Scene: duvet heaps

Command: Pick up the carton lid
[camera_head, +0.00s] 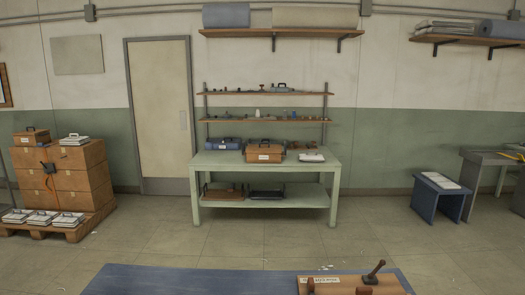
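I cannot tell for sure which thing is the carton lid. A flat brown piece (335,288) with a white label lies on a blue surface at the bottom edge, partly cut off by the frame. A dark brown knobbed handle (374,272) stands tilted on its right side. On the green table, a brown box (264,152) with a dark handle and white label stands near the middle. A small brown case (31,136) with a handle sits on the stacked cartons at the left. Neither of my grippers shows in the head view.
The blue surface (190,281) lies nearest, mostly bare on its left. Beyond it is open tiled floor (270,245). The green table (206,160) stands against the wall, stacked cartons (85,188) on a pallet at left, a blue stool (424,196) at right.

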